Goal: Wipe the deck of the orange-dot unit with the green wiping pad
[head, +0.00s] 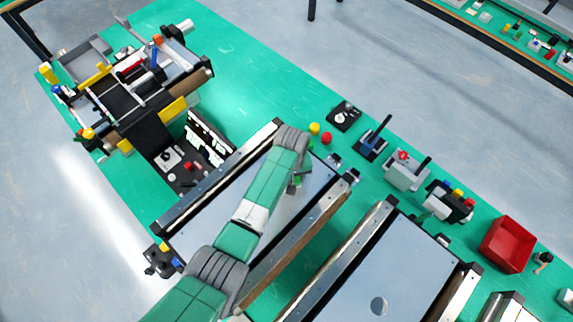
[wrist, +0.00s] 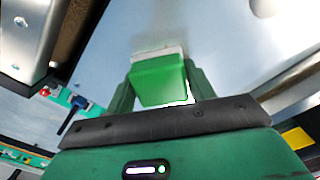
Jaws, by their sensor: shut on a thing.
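My gripper (wrist: 160,88) is shut on the green wiping pad (wrist: 162,80), a block with a pale underside, held between two green fingers. A small green part of the pad (head: 297,180) shows beside the wrist in the head view. The pad is over the grey metal deck (head: 205,230) of the middle-left conveyor unit, near its right side. A blurred dark patch shows on the deck at the pad's far edge; whether they touch is unclear. My arm hides much of this deck. I cannot make out an orange dot on either flat-decked unit.
A second flat-decked unit (head: 380,265) with a round grey spot stands to the right. A red bin (head: 507,244), small fixtures (head: 406,170) and red and yellow knobs line the green table's far edge. A larger machine (head: 130,85) stands upper left.

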